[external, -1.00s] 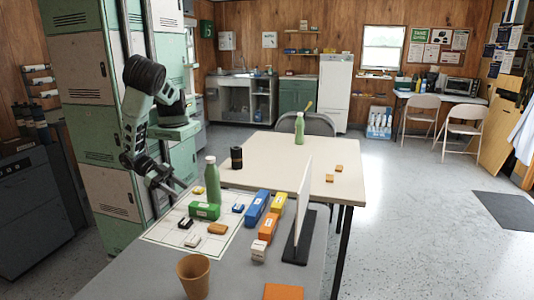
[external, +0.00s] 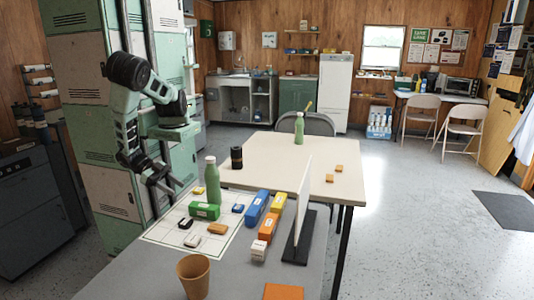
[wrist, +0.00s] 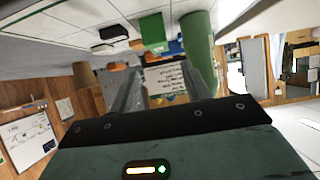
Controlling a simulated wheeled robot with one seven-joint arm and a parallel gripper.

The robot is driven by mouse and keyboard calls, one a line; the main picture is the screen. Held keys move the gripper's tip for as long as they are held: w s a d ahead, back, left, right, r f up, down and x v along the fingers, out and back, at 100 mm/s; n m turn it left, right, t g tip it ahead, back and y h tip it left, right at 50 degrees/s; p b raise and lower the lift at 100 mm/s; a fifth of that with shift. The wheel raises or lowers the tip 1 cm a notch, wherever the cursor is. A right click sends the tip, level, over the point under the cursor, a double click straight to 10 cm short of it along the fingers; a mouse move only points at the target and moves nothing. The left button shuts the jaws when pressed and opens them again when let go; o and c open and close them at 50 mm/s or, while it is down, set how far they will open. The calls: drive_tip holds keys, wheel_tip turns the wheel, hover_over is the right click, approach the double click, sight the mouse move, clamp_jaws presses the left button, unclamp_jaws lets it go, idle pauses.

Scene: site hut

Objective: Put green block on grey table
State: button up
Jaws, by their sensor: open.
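The green block (external: 205,211), with a white label, lies on the white gridded mat (external: 165,236) on the grey table (external: 150,269). In the wrist view a green block (wrist: 153,28) shows near the top, beside the green bottle (wrist: 198,38). My gripper (external: 171,186) is open and empty. It is above the back left edge of the mat, left of the block and apart from it. Its two fingers also show in the wrist view (wrist: 162,72).
The green bottle (external: 212,182) stands right behind the block. Small black, white, orange and blue blocks lie around it. Blue (external: 254,208) and orange (external: 268,227) boxes stand to the right, before a white upright panel (external: 303,200). A tan cup (external: 193,278) stands in front.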

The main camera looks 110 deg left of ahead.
approach(202, 205)
drive_tip(key=x, duration=0.5)
drive_tip(key=shift+a+f+p, duration=0.1)
drive_tip(key=shift+f+p, duration=0.3)
drive_tip(key=shift+d+r+p+x, duration=0.1)
drive_tip(key=shift+p+x, duration=0.25)
drive_tip(key=shift+x, duration=1.05)
drive_tip(key=shift+d+r+p+x, duration=0.1)
drive_tip(key=shift+p+x, duration=0.2)
drive_tip(key=shift+x, duration=1.05)
drive_tip(key=shift+w, duration=0.15)
drive_tip(key=shift+c, duration=0.2)
drive_tip(key=c, duration=0.9)
drive_tip(key=shift+o, duration=0.2)
drive_tip(key=shift+r, duration=0.15)
wheel_tip(202, 205, up, 18)
